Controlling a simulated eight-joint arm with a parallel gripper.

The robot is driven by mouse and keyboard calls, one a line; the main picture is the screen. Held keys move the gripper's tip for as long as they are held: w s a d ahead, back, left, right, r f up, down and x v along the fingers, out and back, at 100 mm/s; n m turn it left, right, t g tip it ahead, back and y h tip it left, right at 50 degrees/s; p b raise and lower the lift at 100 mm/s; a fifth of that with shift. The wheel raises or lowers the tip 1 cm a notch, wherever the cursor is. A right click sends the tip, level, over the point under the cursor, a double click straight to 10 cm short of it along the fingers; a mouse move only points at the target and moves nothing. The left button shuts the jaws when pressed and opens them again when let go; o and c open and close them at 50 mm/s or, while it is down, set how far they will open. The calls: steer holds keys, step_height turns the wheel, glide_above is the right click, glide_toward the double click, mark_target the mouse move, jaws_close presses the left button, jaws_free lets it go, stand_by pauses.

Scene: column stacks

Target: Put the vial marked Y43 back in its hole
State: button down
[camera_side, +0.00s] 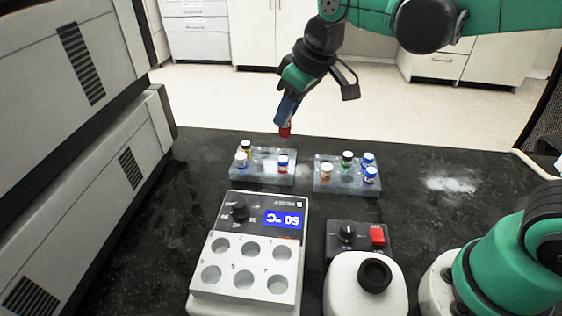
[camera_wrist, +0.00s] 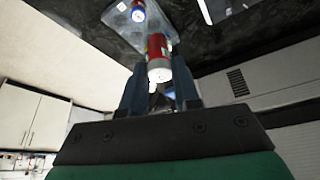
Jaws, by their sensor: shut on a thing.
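My gripper (camera_side: 288,108) is shut on a vial with a red label (camera_side: 285,131), held above the left rack. In the wrist view the vial (camera_wrist: 157,50) sits between the fingers of my gripper (camera_wrist: 160,92), its white end towards the camera. No marking on it can be read. The right clear rack (camera_side: 333,184) also holds several vials. Which hole is Y43's cannot be told.
A heater block (camera_side: 245,270) with empty wells and a blue display stands in front of the left rack. A white mixer (camera_side: 365,285) with a black cup stands to its right. A large grey machine (camera_side: 75,120) borders the left side.

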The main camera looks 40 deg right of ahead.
steer(key=shift+s+d+f+m+t+h, duration=0.2)
steer(key=shift+d+f+m, duration=0.55)
steer(key=shift+d+f, duration=0.95)
steer(key=shift+s+d+f+m+h, duration=0.1)
steer(key=shift+d+f+m+h, duration=0.45)
steer(key=shift+d+f, duration=1.1)
steer(key=shift+s+d+f+m+t+h, duration=0.15)
steer(key=shift+d+f+m, duration=0.75)
steer(key=shift+d+f, duration=0.8)
steer(key=shift+f, duration=0.75)
steer(key=shift+f, duration=0.35)
steer(key=shift+c, duration=1.2)
jaws_free()
steer(key=shift+r, duration=0.1)
